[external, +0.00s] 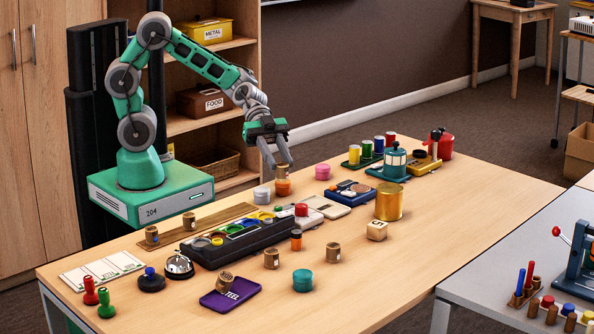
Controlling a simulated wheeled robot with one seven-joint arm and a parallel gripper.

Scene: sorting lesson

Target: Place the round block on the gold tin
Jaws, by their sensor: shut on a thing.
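The gold tin (389,203) stands upright on the table, right of the middle, with a flat top that looks clear. My gripper (280,164) is to its left and farther back, pointing down. Its fingers are closed around a small brown wooden round block (282,172). This block is right above an orange round piece (283,188); I cannot tell whether they touch. Similar brown round blocks stand at the front (271,259), beside it (333,252) and at the back left (189,222). Another lies tilted on a purple case (231,298).
A wooden cube (377,230) sits just in front of the tin. A black tray of coloured pieces (237,240) fills the left middle. The table's right front is clear.

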